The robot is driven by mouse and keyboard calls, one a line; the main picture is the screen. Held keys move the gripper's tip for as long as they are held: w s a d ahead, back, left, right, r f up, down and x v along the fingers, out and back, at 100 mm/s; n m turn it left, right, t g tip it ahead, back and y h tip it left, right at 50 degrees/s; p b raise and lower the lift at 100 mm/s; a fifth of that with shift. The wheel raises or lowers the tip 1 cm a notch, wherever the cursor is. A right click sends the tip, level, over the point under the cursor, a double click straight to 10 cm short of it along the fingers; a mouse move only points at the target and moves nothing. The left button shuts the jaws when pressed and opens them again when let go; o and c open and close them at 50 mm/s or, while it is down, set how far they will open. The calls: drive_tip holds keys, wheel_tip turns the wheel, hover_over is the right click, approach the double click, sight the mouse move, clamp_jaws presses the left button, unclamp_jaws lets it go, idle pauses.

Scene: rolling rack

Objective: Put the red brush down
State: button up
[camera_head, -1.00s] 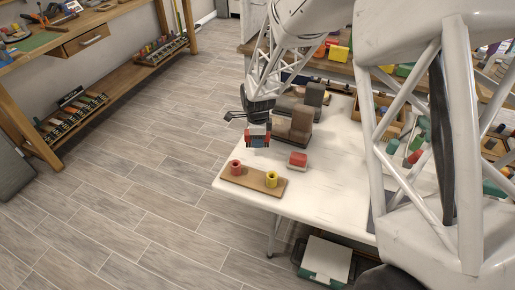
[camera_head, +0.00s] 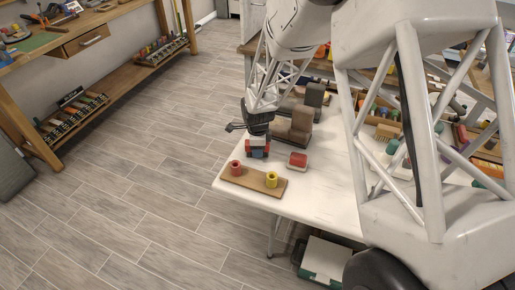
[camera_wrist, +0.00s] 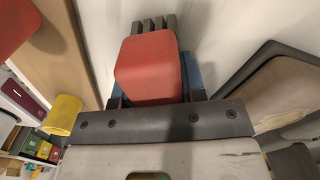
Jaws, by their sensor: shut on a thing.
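The red brush (camera_wrist: 150,68) shows as a rounded red block in the wrist view, held between the fingers of my gripper (camera_wrist: 155,95). In the head view my gripper (camera_head: 258,150) is low over the near left part of the white table (camera_head: 325,200), just behind the wooden board. The held brush is small and partly hidden there by the fingers. I cannot tell whether its underside touches the table. Blue parts show beside and below the red in both views.
A wooden board (camera_head: 240,182) with a red cylinder (camera_head: 235,167) and a yellow cylinder (camera_head: 271,179) lies at the table's front left edge. A red-topped block (camera_head: 298,161) sits to the right. Brown blocks (camera_head: 299,124) stand behind. White tabletop is free at front right.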

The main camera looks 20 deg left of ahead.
drive_tip(key=shift+f, duration=0.15)
drive_tip(key=o, duration=1.1)
wheel_tip(320, 180, up, 12)
drive_tip(key=shift+r, duration=0.1)
idle(0.4)
drive_tip(key=shift+r, duration=0.1)
idle(0.7)
